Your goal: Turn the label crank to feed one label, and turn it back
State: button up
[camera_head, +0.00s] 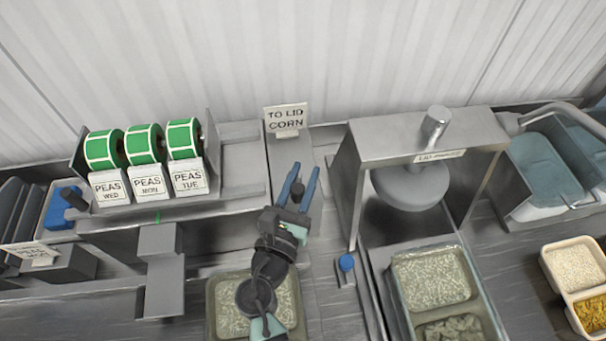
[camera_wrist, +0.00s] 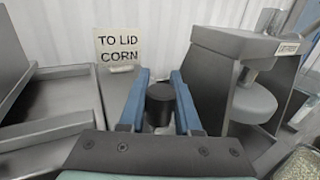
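My gripper (camera_head: 297,183) is over the middle of the bench, its two blue fingers apart. A black round knob (camera_wrist: 160,104) stands between the fingers in the wrist view, with little room on either side; I cannot see clear contact. Whether this knob is the label crank I cannot tell. Three green-and-white label rolls (camera_head: 144,144) sit in a holder at the left, with cards reading PEAS WED, MON and TUE. A small green mark, perhaps a label end (camera_head: 158,218), shows below them. A black handle (camera_head: 74,198) on a blue block (camera_head: 60,212) lies left of the rolls.
A TO LID CORN sign (camera_head: 286,118) stands behind the gripper. A grey press frame (camera_head: 420,130) with a round plate stands close on the right. Trays of rice (camera_head: 393,290) and a blue knob (camera_head: 346,262) lie in front. A grey stepped block (camera_head: 164,282) is at the left.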

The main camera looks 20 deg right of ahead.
grip_shut()
jog(key=shift+d, duration=0.1)
jog(key=shift+d+n+t+y, duration=0.2)
jog(key=shift+n+t+y, duration=0.75)
jog(key=shift+y, duration=0.25)
jog(key=n+y, duration=0.1)
jog(key=n+t+y, duration=0.1)
jog(key=y, duration=0.1)
jog(key=n+t+y+b, duration=0.1)
jog(key=shift+w+d+f+y, duration=0.1)
jog(key=shift+w+d+y, duration=0.2)
jog(key=shift+d, duration=0.1)
jog(key=n+y, duration=0.1)
jog(key=n+y+b, duration=0.1)
jog(key=n+t+y, duration=0.1)
jog(key=y, duration=0.1)
jog(key=shift+w+d+b, duration=0.25)
jog(key=shift+d+b, duration=0.05)
jog(key=shift+w+d+n+y+b, duration=0.15)
jog(key=shift+n+y+b, duration=0.35)
jog(key=shift+n+y, duration=1.05)
jog(key=shift+w+y, duration=0.1)
jog(key=shift+y, duration=0.55)
